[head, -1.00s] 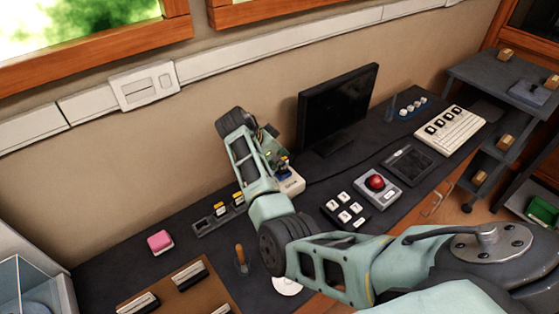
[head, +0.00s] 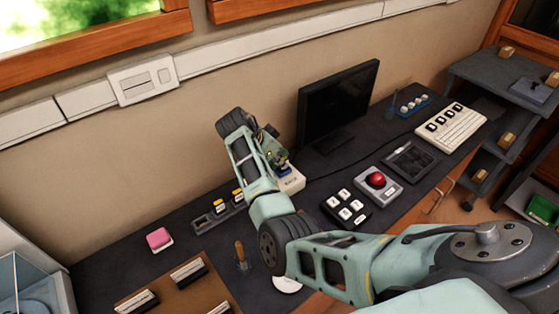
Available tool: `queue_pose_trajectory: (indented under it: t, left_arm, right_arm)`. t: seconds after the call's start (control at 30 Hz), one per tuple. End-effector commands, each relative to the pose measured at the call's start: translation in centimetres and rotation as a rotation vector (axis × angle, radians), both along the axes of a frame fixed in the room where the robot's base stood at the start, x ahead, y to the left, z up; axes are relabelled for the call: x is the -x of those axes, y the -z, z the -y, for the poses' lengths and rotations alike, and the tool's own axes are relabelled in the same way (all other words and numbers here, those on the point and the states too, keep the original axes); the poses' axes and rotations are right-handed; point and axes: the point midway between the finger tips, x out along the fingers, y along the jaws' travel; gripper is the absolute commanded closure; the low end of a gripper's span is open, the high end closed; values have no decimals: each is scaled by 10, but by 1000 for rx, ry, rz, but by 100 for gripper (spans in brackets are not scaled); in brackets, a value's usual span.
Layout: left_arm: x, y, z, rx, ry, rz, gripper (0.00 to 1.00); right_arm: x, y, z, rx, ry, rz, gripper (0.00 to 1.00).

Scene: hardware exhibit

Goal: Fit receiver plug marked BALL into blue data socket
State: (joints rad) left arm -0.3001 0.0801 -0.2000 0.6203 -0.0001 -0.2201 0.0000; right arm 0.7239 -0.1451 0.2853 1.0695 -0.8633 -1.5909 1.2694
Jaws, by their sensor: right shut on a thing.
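My right gripper (head: 278,162) is at the back of the desk, left of the monitor, mostly hidden behind its own wrist. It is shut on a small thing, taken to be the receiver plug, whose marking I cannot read. Just below the fingers is a white box (head: 292,183) with dark lettering on its front. A small blue part (head: 284,170) shows at the top of this box, right by the fingertips. I cannot tell whether the plug touches it or is in it. My left gripper is not in view.
A dark rack (head: 205,222) holds yellow-topped plugs (head: 220,205) left of my arm. The monitor (head: 338,105) stands close right of the gripper. A pink block (head: 159,239), a red-button box (head: 377,182) and a keypad (head: 345,209) lie on the desk.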

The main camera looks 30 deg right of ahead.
Motion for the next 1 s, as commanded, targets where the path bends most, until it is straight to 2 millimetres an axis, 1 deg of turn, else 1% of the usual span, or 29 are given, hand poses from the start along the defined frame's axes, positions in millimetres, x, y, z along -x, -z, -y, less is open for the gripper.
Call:
queue_pose_trajectory:
  t: [0.2, 0.23, 0.43, 0.47, 0.67, 0.9, 1.0]
  left_arm:
    - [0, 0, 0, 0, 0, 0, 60]
    - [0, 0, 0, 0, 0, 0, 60]
    - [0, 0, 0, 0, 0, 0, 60]
    - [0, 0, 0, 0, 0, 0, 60]
    - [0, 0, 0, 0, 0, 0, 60]
    - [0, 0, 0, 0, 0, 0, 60]
    - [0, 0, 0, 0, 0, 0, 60]
  right_arm:
    - [0, 1, 0, 0, 0, 0, 100]
    - [0, 1, 0, 0, 0, 0, 86]
    - [0, 1, 0, 0, 0, 0, 68]
    - [0, 1, 0, 0, 0, 0, 66]
    - [0, 1, 0, 0, 0, 0, 66]
    - [0, 1, 0, 0, 0, 0, 48]
    - [0, 1, 0, 0, 0, 0, 48]
